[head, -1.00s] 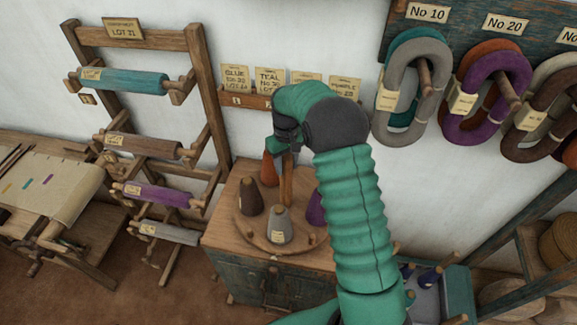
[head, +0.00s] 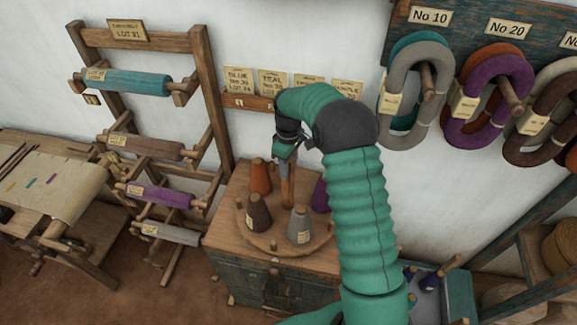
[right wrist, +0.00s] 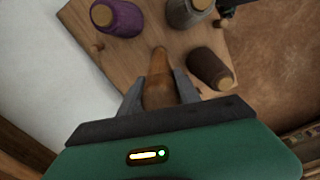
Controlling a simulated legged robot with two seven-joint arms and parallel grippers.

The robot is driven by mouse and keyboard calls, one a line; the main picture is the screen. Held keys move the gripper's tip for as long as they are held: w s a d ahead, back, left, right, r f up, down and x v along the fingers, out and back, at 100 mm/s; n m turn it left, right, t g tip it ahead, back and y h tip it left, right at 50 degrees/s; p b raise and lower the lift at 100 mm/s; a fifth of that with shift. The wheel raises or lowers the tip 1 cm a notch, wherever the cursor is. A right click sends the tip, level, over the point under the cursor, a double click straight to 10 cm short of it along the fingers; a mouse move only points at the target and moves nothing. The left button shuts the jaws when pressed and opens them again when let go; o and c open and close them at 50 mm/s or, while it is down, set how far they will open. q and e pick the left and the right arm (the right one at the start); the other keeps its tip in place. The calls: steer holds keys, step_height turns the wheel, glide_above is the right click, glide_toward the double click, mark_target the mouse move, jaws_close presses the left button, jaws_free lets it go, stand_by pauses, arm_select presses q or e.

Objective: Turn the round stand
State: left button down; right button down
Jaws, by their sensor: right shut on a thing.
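The round stand (head: 276,243) is a wooden disc on top of a small cabinet. A wooden post (head: 288,192) rises near its middle. Around the post stand an orange cone (head: 260,176), a dark brown cone (head: 258,213), a grey cone (head: 300,225) and a purple cone (head: 320,196), partly behind my arm. My right gripper (head: 287,166) is shut on the upper post. In the right wrist view, its fingers sit on both sides of the post (right wrist: 158,78), with the purple, grey and brown cones beyond. My left gripper is out of view.
The cabinet (head: 240,270) stands against the white wall. A rack (head: 212,95) of yarn rollers is at left, beside a loom with cloth (head: 45,185). Yarn hanks (head: 487,95) hang at upper right. A tray (head: 455,295) with spools is at lower right.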

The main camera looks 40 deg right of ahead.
steer(key=shift+w+d+r+n+p, duration=0.15)
steer(key=shift+n+p, duration=0.7)
steer(key=shift+n, duration=2.6)
steer(key=shift+w+a+n+p, duration=0.1)
steer(key=shift+n+p, duration=0.75)
steer(key=shift+n, duration=2.65)
steer(key=shift+w+d+r+n+p, duration=0.15)
steer(key=shift+n+p, duration=0.7)
steer(key=shift+n, duration=2.6)
steer(key=shift+f+n, duration=0.15)
steer(key=shift+n, duration=0.55)
steer(key=c, duration=1.2)
jaws_free()
steer(key=shift+c, duration=0.2)
steer(key=o, duration=0.4)
steer(key=shift+s+a+f, duration=0.1)
steer(key=shift+c, duration=0.2)
